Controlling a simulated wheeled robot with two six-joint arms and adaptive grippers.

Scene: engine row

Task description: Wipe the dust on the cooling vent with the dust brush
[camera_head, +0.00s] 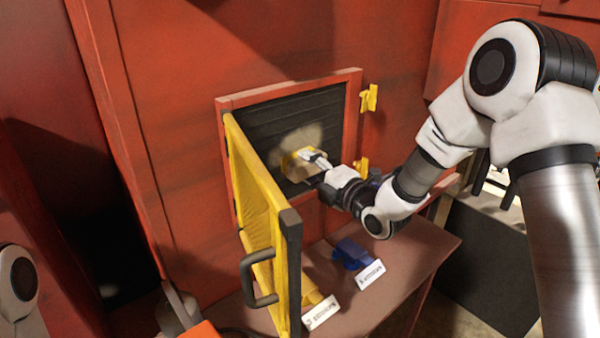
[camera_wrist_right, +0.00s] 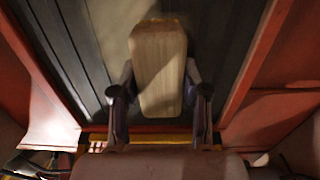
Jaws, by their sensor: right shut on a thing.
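The cooling vent (camera_head: 262,118) is a dark slatted panel inside a red frame. A pale dust patch (camera_head: 303,134) lies around its middle; it also shows in the wrist view (camera_wrist_right: 118,28) as a light area. My right gripper (camera_head: 312,172) reaches into the vent opening. It is shut on the dust brush (camera_wrist_right: 158,65), a light wooden block held between the two fingers, against or very near the slats just below the dust patch. Bristle contact is hidden. The brush end also shows in the head view (camera_head: 292,160). My left gripper is out of view.
A yellow door (camera_head: 262,190) with a dark handle stands open left of the vent, close to my right gripper. Below, a brown shelf (camera_head: 405,262) holds a blue object (camera_head: 352,254), a yellow object (camera_head: 311,293) and white labels. Yellow hinge pieces (camera_head: 369,97) sit on the frame's right.

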